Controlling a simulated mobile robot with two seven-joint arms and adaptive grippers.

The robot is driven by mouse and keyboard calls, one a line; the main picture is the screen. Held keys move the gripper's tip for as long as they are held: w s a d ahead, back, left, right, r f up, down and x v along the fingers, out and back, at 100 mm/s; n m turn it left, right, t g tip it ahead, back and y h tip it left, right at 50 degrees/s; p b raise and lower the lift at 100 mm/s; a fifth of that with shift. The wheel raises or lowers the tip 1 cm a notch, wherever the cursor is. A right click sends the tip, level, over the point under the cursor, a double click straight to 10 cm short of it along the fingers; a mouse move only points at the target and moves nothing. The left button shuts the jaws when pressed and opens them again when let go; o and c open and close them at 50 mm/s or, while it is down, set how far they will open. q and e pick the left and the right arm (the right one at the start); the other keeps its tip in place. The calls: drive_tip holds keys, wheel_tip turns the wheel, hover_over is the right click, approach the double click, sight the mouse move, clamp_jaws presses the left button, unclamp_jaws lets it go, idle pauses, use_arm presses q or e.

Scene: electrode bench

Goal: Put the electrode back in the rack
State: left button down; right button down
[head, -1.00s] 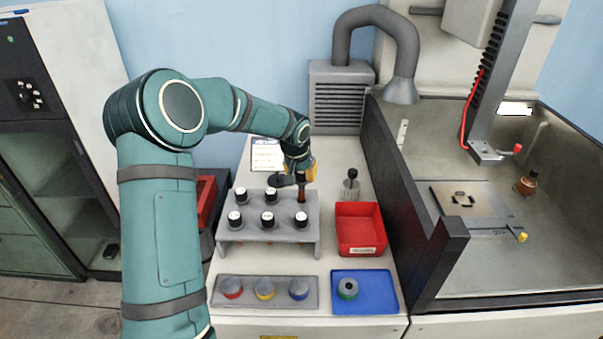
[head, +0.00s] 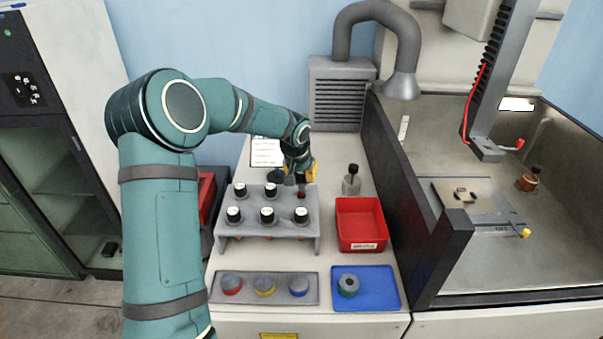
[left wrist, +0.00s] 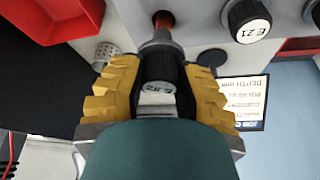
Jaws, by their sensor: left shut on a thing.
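My left gripper (head: 300,172) is shut on an electrode with a black cap (left wrist: 158,90) and a copper-brown rod (left wrist: 162,32). It holds the electrode upright over the back right corner of the grey rack (head: 310,238). In the left wrist view, the yellow fingers of the gripper (left wrist: 162,72) are on both sides of the cap, and the rod's lower end reaches into a rack hole. In the head view, only a short part of the rod (head: 301,193) shows above the rack. Several other black-capped electrodes (head: 267,214) stand in the rack. My right gripper is not in view.
Right of the rack are a glass jar with a black top (head: 351,184) and a red bin (head: 361,239). In front lie a grey tray (head: 247,297) with coloured pucks and a blue tray (head: 382,295). A dark machine wall (head: 405,190) bounds the bench at right.

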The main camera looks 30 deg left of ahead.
use_arm(q)
drive_tip(key=shift+f+b, duration=0.6)
drive_tip(key=shift+f, duration=0.1)
drive_tip(key=shift+f+b, duration=0.3)
drive_tip(key=shift+f, duration=0.05)
drive_tip(key=shift+f+b, duration=0.95)
drive_tip(key=shift+f, duration=0.1)
idle(0.3)
drive_tip(key=shift+f+b, duration=0.35)
drive_tip(key=shift+f, duration=0.35)
unclamp_jaws()
idle(0.3)
drive_tip(key=shift+r, duration=0.15)
